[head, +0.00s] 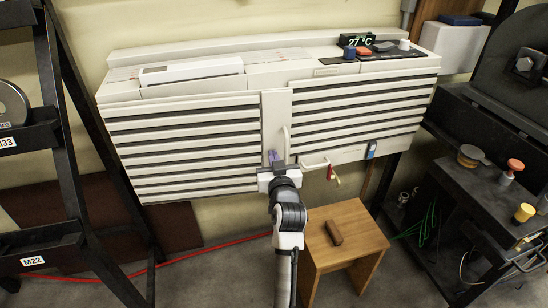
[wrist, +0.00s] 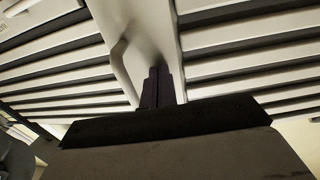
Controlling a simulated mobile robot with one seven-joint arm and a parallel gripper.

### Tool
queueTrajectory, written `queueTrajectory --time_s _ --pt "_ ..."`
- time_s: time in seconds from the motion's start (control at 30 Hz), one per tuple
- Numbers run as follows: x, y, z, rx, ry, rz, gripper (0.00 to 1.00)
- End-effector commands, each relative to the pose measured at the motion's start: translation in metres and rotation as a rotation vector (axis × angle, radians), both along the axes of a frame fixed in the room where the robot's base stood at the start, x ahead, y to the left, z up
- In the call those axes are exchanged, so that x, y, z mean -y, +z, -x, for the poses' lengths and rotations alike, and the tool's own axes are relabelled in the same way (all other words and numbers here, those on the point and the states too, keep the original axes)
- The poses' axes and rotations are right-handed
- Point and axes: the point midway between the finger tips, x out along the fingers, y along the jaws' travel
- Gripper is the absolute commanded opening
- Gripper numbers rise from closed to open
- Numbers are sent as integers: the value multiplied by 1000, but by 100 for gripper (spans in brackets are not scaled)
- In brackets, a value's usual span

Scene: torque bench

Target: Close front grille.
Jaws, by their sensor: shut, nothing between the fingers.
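The front grille is a wide white slatted face on the wall unit, with a left slatted section (head: 185,150) and a right one (head: 360,105). A plain vertical strip (head: 275,120) runs between them. A slim upright handle (head: 286,142) is by this strip; it also shows in the wrist view (wrist: 121,68). My gripper (head: 273,157) is shut and empty in front of the strip, beside the handle. In the wrist view its dark fingers (wrist: 159,86) point at the strip, apart from the handle. I cannot tell contact or how far the grille stands open.
A horizontal white handle (head: 314,164) and a red tag (head: 330,173) are under the right section. A wooden stool (head: 350,240) with a small brown block stands below. A black rack (head: 100,130) is at left, a dark cart (head: 480,190) at right. A red hose crosses the floor.

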Motion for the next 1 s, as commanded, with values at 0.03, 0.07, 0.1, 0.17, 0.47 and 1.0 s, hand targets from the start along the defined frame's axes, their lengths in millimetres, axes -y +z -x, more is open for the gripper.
queueTrajectory --time_s 0.03,0.07,0.1,0.17,0.47,1.0 --pt "0 0 0 0 0 0 0" --pt "0 0 0 0 0 0 0" --pt "0 0 0 0 0 0 0" --pt "0 0 0 0 0 0 0" --pt "-2 -5 -25 2 53 0 0" --pt "-6 -1 -35 -1 82 -1 0"
